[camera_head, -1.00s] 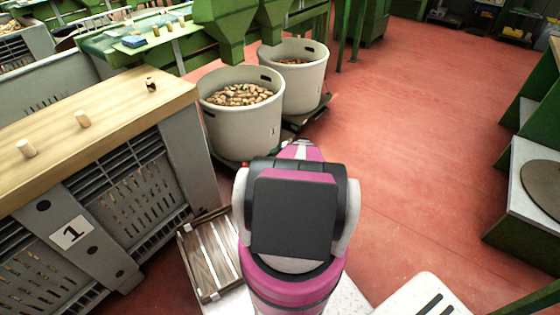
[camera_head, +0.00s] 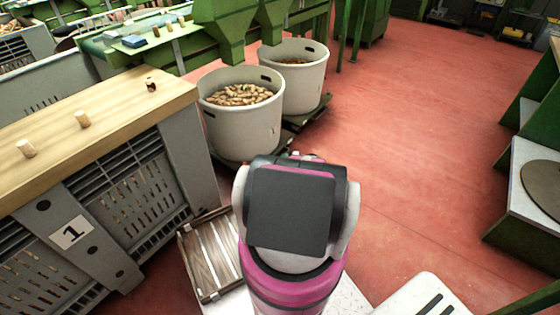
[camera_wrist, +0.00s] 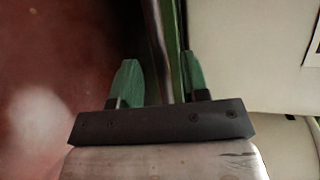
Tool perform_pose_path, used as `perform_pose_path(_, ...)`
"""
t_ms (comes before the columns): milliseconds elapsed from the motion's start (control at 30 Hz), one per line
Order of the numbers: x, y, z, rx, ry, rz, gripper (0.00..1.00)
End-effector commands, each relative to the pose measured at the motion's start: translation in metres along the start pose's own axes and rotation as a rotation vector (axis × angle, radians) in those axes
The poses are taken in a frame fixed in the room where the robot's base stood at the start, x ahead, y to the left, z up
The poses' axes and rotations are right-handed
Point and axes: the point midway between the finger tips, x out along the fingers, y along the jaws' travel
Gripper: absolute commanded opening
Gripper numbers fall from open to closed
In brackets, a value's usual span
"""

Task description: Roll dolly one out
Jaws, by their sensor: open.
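Two round off-white bins with corks stand on low dark dollies beside the green machine. The nearer bin (camera_head: 243,128) stands left of the farther bin (camera_head: 305,88). A dark dolly edge (camera_head: 313,116) shows at the farther bin's base; the nearer dolly is mostly hidden. My arm hides my gripper in the head view. In the wrist view my gripper (camera_wrist: 162,76) is open, its green fingers apart on either side of a narrow metal bar (camera_wrist: 158,40). I cannot tell whether they touch it. A pale bin-like wall (camera_wrist: 250,60) fills the right side.
A grey crate-sided bench with a "1" sign (camera_head: 70,232) and wooden top (camera_head: 110,112) stands at left, with several corks on it. A slatted wooden crate (camera_head: 211,262) lies near my base. Red floor (camera_head: 430,130) is clear on the right; green-framed tables (camera_head: 535,170) edge it.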

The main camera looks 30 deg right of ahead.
Motion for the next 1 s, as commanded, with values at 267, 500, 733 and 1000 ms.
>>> perform_pose_path(267,0.027,0.0,0.0,0.0,0.0,0.0,0.41)
perform_pose_path(500,0.029,0.0,0.0,0.0,0.001,0.001,0.41)
perform_pose_path(733,0.029,0.0,0.0,0.0,0.0,0.001,0.0)
perform_pose_path(1000,0.026,0.001,-0.003,0.0,0.001,0.001,0.0)
